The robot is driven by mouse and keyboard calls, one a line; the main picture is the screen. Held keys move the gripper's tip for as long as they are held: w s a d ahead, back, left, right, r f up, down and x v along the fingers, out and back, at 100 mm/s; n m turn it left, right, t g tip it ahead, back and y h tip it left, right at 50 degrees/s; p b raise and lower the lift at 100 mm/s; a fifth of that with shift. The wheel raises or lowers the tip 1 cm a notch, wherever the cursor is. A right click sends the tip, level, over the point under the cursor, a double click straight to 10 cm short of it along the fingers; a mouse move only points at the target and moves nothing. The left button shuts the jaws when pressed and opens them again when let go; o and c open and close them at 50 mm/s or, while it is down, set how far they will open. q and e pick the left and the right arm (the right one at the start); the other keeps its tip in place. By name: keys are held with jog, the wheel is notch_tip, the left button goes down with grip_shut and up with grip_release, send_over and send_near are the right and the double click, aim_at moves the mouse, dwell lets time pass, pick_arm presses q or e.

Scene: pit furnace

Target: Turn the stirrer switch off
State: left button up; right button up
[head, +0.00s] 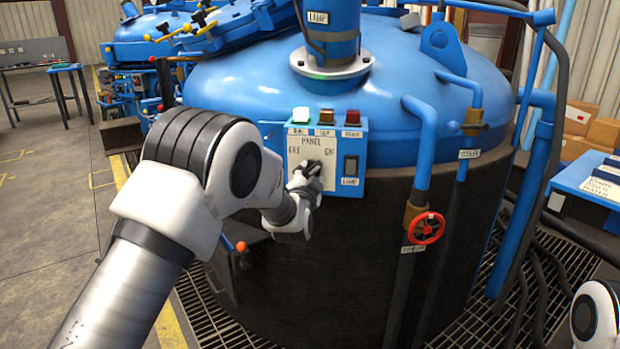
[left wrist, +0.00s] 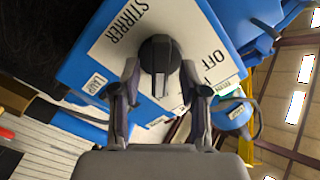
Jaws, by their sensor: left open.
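The stirrer switch is a black rotary knob (left wrist: 158,50) on the white face of a blue panel box (head: 359,133). The panel box also fills the upper left wrist view (left wrist: 82,68), where the labels STIRRER and OFF are readable. In the head view OFF is on the left of the face and ON on the right. My left gripper (head: 310,178) is at the knob and covers much of it in the head view. In the left wrist view my left gripper (left wrist: 158,78) is open, one finger on each side of the knob. Whether the fingers touch it, and where it points, I cannot tell. My right gripper is out of view.
The panel box is on the front of a large blue-and-black furnace (head: 355,265). A black lamp rocker (head: 351,166) is right of the knob, with lamps on top. Blue pipes and a red valve wheel (head: 427,228) stand to the right. Open floor lies left.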

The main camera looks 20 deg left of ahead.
pick_arm(q)
jog(key=shift+w+a, duration=0.1)
jog(key=shift+w, duration=0.5)
grip_shut()
